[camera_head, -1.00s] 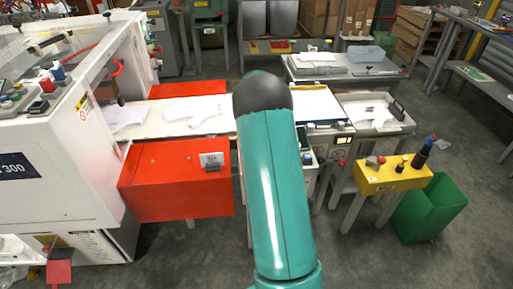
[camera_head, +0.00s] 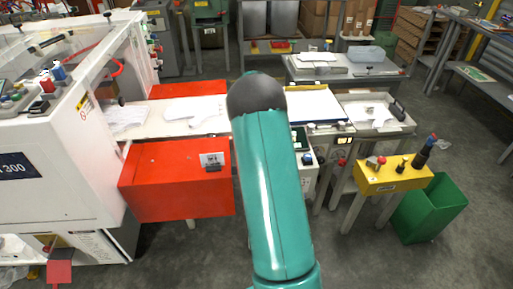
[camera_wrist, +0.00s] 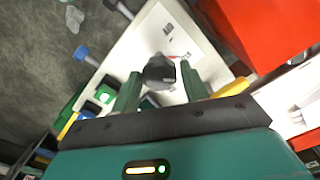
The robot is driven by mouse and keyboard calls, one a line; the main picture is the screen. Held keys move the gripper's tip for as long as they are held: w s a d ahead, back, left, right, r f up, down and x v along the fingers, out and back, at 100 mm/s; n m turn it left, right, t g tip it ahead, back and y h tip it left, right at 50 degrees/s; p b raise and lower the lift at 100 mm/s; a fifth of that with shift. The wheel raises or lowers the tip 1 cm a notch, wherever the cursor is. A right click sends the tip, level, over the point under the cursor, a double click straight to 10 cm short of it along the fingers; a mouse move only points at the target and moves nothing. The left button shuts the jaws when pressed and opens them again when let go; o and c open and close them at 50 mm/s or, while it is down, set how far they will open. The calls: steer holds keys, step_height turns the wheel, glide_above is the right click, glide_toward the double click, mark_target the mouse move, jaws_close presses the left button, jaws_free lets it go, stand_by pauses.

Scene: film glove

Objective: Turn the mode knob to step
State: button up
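The mode knob (camera_wrist: 160,70), dark grey and rounded, shows in the wrist view on a white panel (camera_wrist: 205,62) with small printed labels. I cannot read the labels or which position the knob points to. My gripper (camera_wrist: 161,74) has its two green fingers apart, one on either side of the knob, with gaps visible; contact is not clear. In the head view, the white control box (camera_head: 309,184) shows beside my teal arm. My arm hides part of the box, and the knob and gripper are not visible there.
A red box (camera_head: 175,185) stands left of my arm. A yellow button box (camera_head: 390,180) and green bin (camera_head: 430,210) stand right. Grey floor is open at lower right.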

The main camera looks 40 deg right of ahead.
steer(key=shift+o, duration=1.1)
step_height(320, 180, up, 14)
steer(key=shift+f, duration=0.1)
